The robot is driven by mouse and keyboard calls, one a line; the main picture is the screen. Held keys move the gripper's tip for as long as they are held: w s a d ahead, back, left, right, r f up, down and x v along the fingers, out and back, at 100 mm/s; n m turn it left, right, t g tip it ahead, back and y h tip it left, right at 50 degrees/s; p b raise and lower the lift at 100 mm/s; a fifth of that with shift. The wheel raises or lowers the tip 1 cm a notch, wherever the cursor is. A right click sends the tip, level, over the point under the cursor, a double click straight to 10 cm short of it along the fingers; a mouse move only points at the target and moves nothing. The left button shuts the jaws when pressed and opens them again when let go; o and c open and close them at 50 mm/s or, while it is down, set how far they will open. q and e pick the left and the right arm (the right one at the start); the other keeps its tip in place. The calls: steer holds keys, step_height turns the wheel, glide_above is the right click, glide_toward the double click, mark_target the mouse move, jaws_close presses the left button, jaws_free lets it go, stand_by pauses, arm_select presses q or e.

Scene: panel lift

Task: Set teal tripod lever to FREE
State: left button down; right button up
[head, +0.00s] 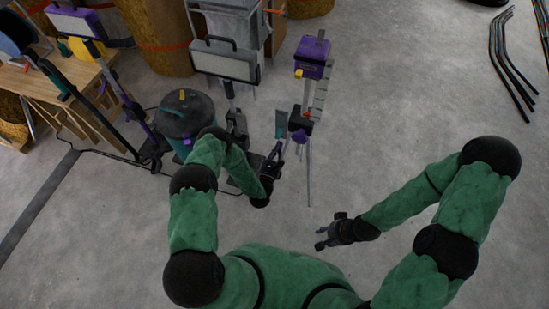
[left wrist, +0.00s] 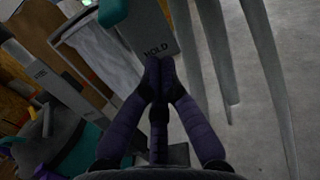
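In the left wrist view, a teal piece (left wrist: 112,12), apparently the lever, sits at the top edge beside a grey plate marked HOLD (left wrist: 158,38). A second grey plate (left wrist: 38,72) at the left bears small lettering that I cannot read surely. My left gripper (left wrist: 158,68) has its fingertips together just below the word HOLD, with nothing visible between them; I cannot tell if they touch the plate. In the head view, my left gripper (head: 275,158) is beside the tripod (head: 305,140), below a teal-grey part (head: 281,124). My right gripper (head: 321,238) is empty, fingers apart, over the floor.
A purple device (head: 313,58) tops the tripod. A dark and teal bucket-shaped machine (head: 186,115) and work lamps (head: 225,62) stand to the left. A cable (head: 100,165) runs along the floor.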

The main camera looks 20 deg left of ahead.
mark_target(279, 133)
arm_select(q)
steer(key=shift+w+d, duration=0.1)
steer(key=shift+w, duration=0.9)
steer(key=shift+s+r+b, duration=0.15)
steer(key=shift+s+r, duration=0.1)
steer(key=shift+r, duration=0.4)
steer(key=shift+s+r+b, duration=0.1)
steer(key=shift+s+r, duration=0.2)
steer(key=shift+r, duration=0.35)
steer(key=shift+s+r+b, duration=0.15)
steer(key=shift+s+r, duration=0.1)
steer(key=shift+r, duration=0.4)
